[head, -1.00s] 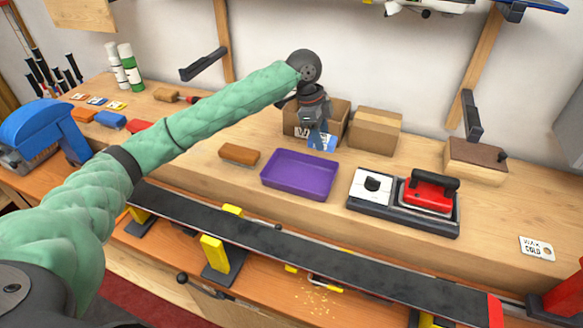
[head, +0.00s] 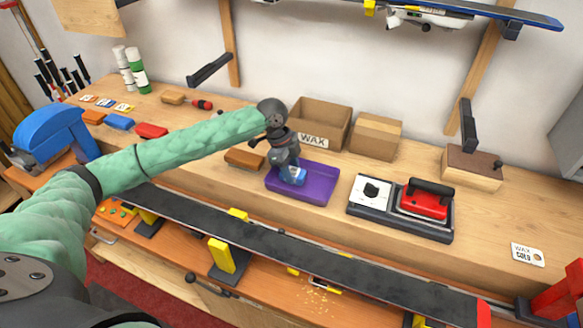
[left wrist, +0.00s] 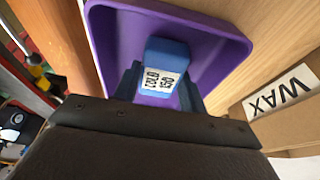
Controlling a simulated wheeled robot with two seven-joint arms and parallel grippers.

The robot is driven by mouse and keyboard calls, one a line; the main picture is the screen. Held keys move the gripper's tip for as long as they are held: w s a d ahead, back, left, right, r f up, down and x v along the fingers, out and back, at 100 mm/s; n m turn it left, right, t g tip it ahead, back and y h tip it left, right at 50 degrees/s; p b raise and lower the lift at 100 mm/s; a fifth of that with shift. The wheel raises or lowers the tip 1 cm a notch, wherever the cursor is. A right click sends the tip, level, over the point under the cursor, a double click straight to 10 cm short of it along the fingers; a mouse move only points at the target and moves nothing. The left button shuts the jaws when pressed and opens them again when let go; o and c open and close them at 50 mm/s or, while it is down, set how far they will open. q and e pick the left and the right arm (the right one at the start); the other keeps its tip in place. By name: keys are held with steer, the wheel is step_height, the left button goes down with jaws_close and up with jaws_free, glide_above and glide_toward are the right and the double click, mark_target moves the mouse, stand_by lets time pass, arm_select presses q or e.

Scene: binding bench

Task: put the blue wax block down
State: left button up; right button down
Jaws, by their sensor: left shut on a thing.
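The blue wax block (left wrist: 165,62), with a white printed label, is in my left gripper (head: 291,176). In the left wrist view the fingers (left wrist: 160,85) are shut around its sides. The block (head: 293,177) is over or inside the purple tray (head: 318,192) on the bench; whether it touches the tray floor I cannot tell. The tray (left wrist: 240,42) shows around the block in the left wrist view. My right gripper is not in view.
A cardboard box marked WAX (head: 318,122) stands behind the tray. A brown block (head: 244,159) lies left of the tray. A red iron (head: 425,200) on its stand is to the right. A long dark ski or board (head: 270,245) runs along the front.

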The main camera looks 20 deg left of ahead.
arm_select(q)
steer(key=shift+f, duration=0.3)
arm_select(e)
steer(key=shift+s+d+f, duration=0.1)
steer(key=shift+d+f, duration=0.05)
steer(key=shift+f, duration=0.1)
arm_select(q)
steer(key=o, duration=1)
steer(key=shift+f, duration=0.1)
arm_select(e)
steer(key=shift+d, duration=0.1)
arm_select(q)
steer(key=shift+r, duration=0.25)
steer(key=shift+b+v, duration=2.25)
steer(key=shift+v, duration=3.65)
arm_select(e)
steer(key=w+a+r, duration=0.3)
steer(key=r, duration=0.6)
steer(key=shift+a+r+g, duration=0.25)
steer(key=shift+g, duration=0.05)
arm_select(q)
steer(key=shift+s+f, duration=0.1)
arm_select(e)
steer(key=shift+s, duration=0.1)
